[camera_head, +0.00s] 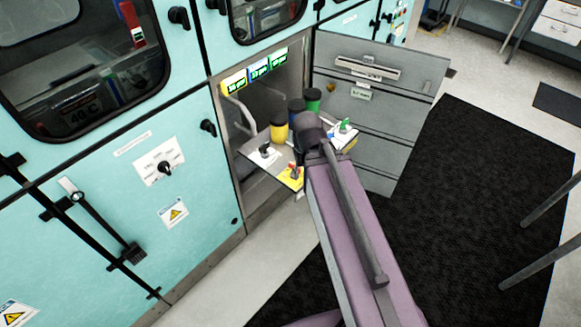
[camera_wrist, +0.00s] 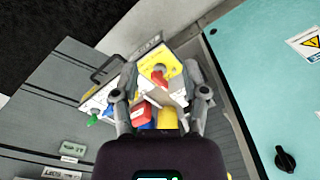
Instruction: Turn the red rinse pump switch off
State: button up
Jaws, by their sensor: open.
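The red switch (camera_head: 294,170) sits on a yellow plate (camera_head: 291,181) at the front of a pulled-out shelf. In the wrist view the red switch (camera_wrist: 159,75) shows ahead, between and beyond my fingertips. My gripper (camera_wrist: 161,95) is open, with a finger on each side of the view and nothing clearly held. In the head view my arm's end hides the fingers, beside and right of the red switch. I cannot tell the exact gap between fingers and switch, or the switch's position.
A black switch (camera_head: 265,150) on a white plate lies left of the red one; a green switch (camera_head: 345,126) lies right. Yellow (camera_head: 278,131), blue (camera_head: 296,106) and green (camera_head: 313,97) canisters stand behind. An open grey drawer-fronted door (camera_head: 385,110) borders the right.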

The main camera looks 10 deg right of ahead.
jog(key=shift+a, duration=0.15)
jog(key=w+d+f+n+b, duration=0.1)
jog(key=w+n, duration=0.6)
jog(key=w, duration=0.9)
jog(key=shift+f, duration=0.3)
jog(key=shift+d+f+b, duration=0.1)
jog(key=shift+f+b, duration=0.05)
jog(key=shift+b, duration=0.3)
notch_tip(320, 180, down, 14)
jog(key=b, duration=1.3)
jog(key=shift+r, duration=0.25)
